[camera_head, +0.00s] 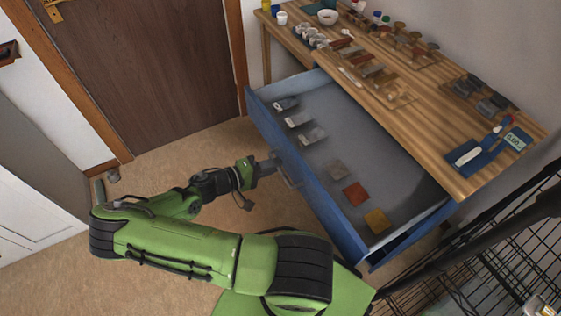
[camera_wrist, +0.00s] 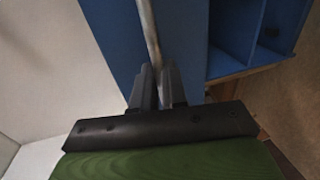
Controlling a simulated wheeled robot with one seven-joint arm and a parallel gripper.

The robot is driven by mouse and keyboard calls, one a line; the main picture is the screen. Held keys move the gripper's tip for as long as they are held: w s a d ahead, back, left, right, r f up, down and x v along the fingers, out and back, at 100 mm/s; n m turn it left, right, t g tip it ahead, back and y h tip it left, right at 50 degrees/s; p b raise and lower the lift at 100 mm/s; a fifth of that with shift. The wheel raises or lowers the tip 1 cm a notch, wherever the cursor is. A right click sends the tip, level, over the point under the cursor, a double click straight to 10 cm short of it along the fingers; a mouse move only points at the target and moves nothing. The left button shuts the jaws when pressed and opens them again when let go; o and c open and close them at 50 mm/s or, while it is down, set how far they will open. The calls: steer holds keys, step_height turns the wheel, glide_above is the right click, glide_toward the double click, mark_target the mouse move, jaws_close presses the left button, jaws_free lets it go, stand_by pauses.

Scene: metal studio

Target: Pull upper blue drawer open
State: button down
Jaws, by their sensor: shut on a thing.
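The upper blue drawer (camera_head: 330,209) is pulled well out from under the wooden worktop, with its grey inside showing. Several small tiles and pieces lie in it, among them a red tile (camera_head: 356,193) and a yellow tile (camera_head: 377,221). My gripper (camera_head: 275,164) is at the drawer's front face, by its metal handle (camera_head: 289,180). In the wrist view the handle bar (camera_wrist: 150,40) runs down between the two dark fingers of my gripper (camera_wrist: 158,88), which are shut on it. The blue front stands close behind.
The wooden worktop (camera_head: 440,140) above the drawer holds tools, bowls and small samples. A black wire rack (camera_head: 480,235) stands at the lower right. A brown door (camera_head: 140,70) is at the upper left. Bare floor (camera_head: 190,150) lies in front of the drawer.

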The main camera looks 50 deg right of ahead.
steer(key=shift+a, duration=0.1)
steer(key=c, duration=1.2)
jaws_free()
steer(key=p+v, duration=0.2)
steer(key=v, duration=1.3)
steer(key=shift+w+a, duration=0.3)
steer(key=shift+a, duration=0.05)
